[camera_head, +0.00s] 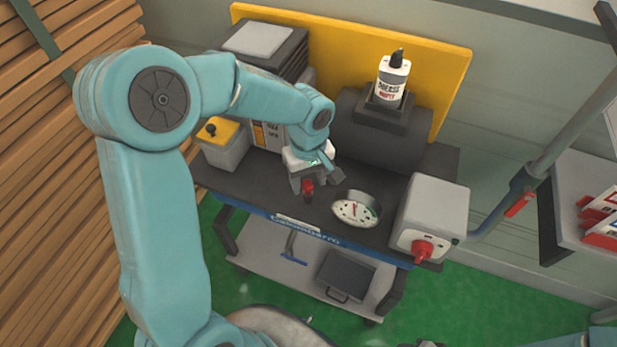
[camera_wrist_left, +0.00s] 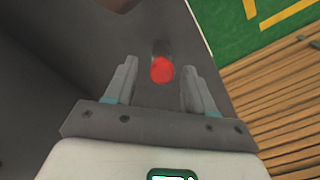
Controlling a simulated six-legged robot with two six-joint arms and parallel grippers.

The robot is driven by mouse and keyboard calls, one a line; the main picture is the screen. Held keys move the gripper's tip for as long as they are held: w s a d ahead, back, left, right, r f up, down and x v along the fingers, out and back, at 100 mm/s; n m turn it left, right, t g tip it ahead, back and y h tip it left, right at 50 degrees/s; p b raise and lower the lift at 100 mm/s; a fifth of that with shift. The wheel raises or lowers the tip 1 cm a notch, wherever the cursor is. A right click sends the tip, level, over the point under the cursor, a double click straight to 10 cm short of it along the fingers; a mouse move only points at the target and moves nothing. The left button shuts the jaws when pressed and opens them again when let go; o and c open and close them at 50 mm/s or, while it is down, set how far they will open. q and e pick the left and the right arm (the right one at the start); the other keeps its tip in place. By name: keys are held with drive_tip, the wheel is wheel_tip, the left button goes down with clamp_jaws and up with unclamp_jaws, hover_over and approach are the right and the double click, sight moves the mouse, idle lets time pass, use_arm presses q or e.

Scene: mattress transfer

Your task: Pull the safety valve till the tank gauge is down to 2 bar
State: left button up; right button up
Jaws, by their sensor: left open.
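The safety valve appears as a small red knob (camera_head: 307,188) on the dark cart top, left of the gauge. My left gripper (camera_head: 318,183) is just above and behind it, jaws apart. Only a sliver of my right arm shows at the bottom right.
A white box with a red knob (camera_head: 423,250) stands right of the gauge. A bottle (camera_head: 392,77) stands on the tank. A yellow-topped box (camera_head: 222,145) is at the left. Wooden slats (camera_head: 45,180) line the left side; a pipe (camera_head: 560,140) rises at the right.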

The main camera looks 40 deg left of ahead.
sight(308, 184)
use_arm(q)
drive_tip(key=shift+s+a+r, duration=0.1)
drive_tip(key=shift+s+a, duration=0.05)
drive_tip(key=shift+s, duration=0.2)
drive_tip(key=shift+w, duration=0.35)
drive_tip(key=c, duration=0.6)
clamp_jaws()
drive_tip(key=shift+s, duration=0.15)
drive_tip(key=shift+r, duration=0.7)
drive_tip(key=o, duration=0.6)
unclamp_jaws()
wheel_tip(308, 184, up, 16)
drive_tip(key=shift+r, duration=0.2)
